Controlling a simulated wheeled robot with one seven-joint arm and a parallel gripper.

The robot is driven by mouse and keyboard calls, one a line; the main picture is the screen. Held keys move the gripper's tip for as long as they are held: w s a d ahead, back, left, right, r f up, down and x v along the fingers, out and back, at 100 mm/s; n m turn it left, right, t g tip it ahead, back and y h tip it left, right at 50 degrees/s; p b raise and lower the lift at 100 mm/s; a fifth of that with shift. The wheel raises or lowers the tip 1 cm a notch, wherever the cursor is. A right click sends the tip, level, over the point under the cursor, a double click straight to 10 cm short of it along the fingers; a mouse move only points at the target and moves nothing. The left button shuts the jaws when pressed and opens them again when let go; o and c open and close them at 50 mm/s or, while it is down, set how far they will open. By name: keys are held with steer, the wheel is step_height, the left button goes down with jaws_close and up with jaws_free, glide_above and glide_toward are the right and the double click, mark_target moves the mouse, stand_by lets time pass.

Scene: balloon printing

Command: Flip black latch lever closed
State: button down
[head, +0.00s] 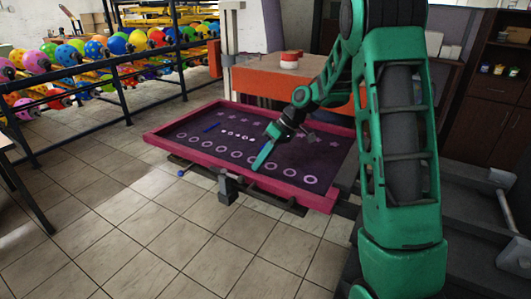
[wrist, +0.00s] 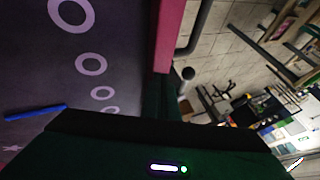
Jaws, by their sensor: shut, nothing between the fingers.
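My green gripper (head: 262,160) is shut and empty, pointing down over the near part of the dark screen frame with the pink border (head: 192,157). In the wrist view its dark green body (wrist: 165,150) fills the bottom. A dark bent lever-like bar (wrist: 200,28) and a round dark knob (wrist: 187,73) sit just outside the pink border in that view; one of these may be the black latch lever. In the head view, a dark grey block (head: 228,188) stands at the frame's front edge, left of my gripper. Contact with a lever cannot be seen.
A small blue knob (head: 181,173) sits by the frame's front left. An orange table (head: 270,78) with a red-and-white item stands behind. Racks of colourful balloons (head: 68,52) stand at the left. Tiled floor in front is clear.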

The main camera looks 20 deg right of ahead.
mark_target(253, 178)
steer(key=shift+s+a+f, duration=0.1)
steer(key=shift+s+a, duration=0.2)
steer(key=shift+a, duration=0.3)
steer(key=shift+s+a+f, duration=0.15)
steer(key=shift+s+a, duration=0.1)
steer(key=shift+a, duration=0.3)
steer(key=shift+s+a+f, duration=0.1)
steer(key=shift+s+a, duration=0.2)
steer(key=shift+a, duration=0.3)
steer(key=shift+a, duration=0.1)
steer(key=shift+s, duration=0.1)
